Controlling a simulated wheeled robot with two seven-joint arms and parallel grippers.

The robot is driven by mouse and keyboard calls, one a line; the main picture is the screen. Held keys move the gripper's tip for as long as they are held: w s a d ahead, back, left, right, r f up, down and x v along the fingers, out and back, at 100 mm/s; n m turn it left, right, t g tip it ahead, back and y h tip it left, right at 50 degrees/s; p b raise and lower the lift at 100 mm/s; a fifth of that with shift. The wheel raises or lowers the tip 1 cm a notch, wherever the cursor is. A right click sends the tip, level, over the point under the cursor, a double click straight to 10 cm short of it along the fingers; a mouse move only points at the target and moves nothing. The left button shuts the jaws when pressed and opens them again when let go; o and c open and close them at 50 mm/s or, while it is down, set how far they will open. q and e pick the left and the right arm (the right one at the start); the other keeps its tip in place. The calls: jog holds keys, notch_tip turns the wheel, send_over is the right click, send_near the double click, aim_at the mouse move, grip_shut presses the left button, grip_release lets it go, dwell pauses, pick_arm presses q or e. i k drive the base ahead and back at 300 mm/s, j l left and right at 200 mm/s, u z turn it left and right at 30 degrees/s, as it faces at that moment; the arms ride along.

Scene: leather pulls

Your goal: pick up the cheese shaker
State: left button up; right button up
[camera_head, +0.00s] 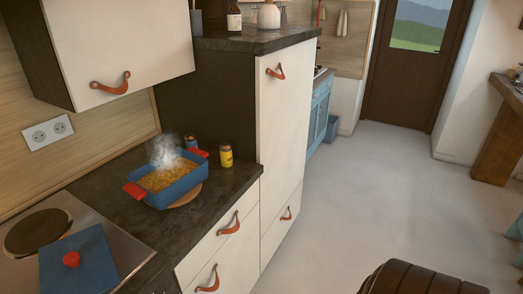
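Neither of my grippers is in view.
The steaming blue pot (172,184) with red handles sits on a round wooden board (187,197). A blue lid (82,268) with a red knob lies on the hob (60,215). A tall cabinet (283,140) rises right of the counter. Open floor (370,190) lies to the right.

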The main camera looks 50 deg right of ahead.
aim_at(226, 149)
jog(key=z, duration=1.25)
jog(key=i+l+u, duration=0.15)
jog(key=i+l, duration=0.15)
